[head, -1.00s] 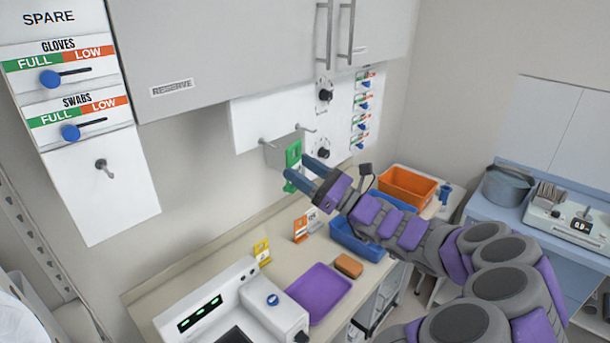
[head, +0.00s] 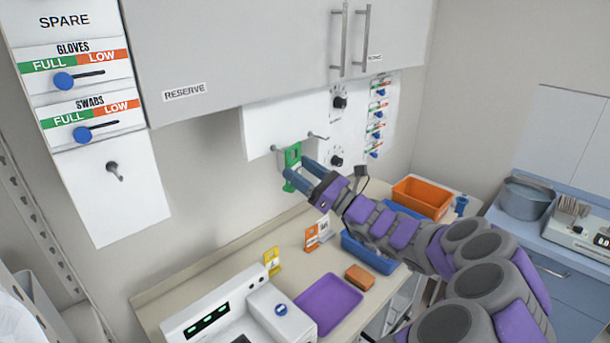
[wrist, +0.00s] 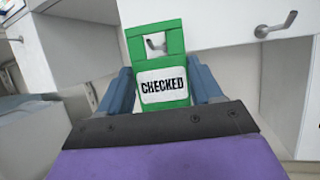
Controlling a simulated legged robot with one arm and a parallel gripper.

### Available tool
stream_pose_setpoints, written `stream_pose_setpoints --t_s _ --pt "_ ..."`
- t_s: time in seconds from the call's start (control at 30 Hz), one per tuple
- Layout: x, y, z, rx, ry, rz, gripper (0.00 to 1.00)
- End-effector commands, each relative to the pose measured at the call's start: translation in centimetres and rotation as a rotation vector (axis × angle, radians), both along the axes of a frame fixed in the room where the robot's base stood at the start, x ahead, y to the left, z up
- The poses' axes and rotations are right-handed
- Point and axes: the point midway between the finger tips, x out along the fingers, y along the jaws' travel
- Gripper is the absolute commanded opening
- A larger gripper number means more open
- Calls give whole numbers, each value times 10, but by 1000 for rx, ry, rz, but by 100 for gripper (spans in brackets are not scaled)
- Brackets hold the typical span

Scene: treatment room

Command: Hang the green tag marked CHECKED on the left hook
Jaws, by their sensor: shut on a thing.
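The green tag (head: 292,157) is upright in front of the white hook panel (head: 258,128) under the cupboard. In the wrist view the tag (wrist: 165,94) faces me and reads CHECKED. My gripper (wrist: 163,85) is shut on its lower part, one blue finger at each side. In the head view my gripper (head: 301,171) reaches in from the right. The left hook (head: 275,149) is just left of the tag there; in the wrist view a hook (wrist: 155,44) shows through the tag's top opening. I cannot tell whether it passes through. The right hook (wrist: 275,25) is empty.
Below lie a counter with a purple tray (head: 329,303), a brown sponge (head: 360,277), a blue bin (head: 369,252), an orange bin (head: 422,197), and yellow (head: 272,261) and orange (head: 312,236) tags. The cupboard (head: 240,60) overhangs the panel. A separate hook (head: 114,169) is at left.

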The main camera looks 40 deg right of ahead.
Motion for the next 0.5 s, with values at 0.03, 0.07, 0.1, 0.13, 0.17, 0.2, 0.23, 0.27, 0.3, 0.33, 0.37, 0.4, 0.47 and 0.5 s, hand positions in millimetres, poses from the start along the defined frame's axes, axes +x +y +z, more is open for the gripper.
stream_pose_setpoints --t_s 0.03,0.07,0.1,0.13,0.17,0.2,0.23,0.27,0.3,0.33,0.37,0.4,0.47,0.5 --pt "3 1 -1 -1 1 2 31" --pt "5 2 -1 -1 1 2 31" --pt "7 3 0 -2 0 1 31" --pt "8 4 0 -3 0 1 31" --pt "10 5 0 -3 0 1 31" --pt "12 6 0 -4 -1 2 31" --pt "14 7 0 -4 0 3 31" --pt "15 7 0 -3 0 3 31" --pt "17 7 -1 -2 -1 2 31" --pt "18 7 -2 -1 0 3 31" --pt "19 7 -3 -1 0 2 31" --pt "20 7 -4 -1 0 3 31" --pt "22 7 -6 -1 0 3 31" --pt "23 6 -6 0 0 3 31"
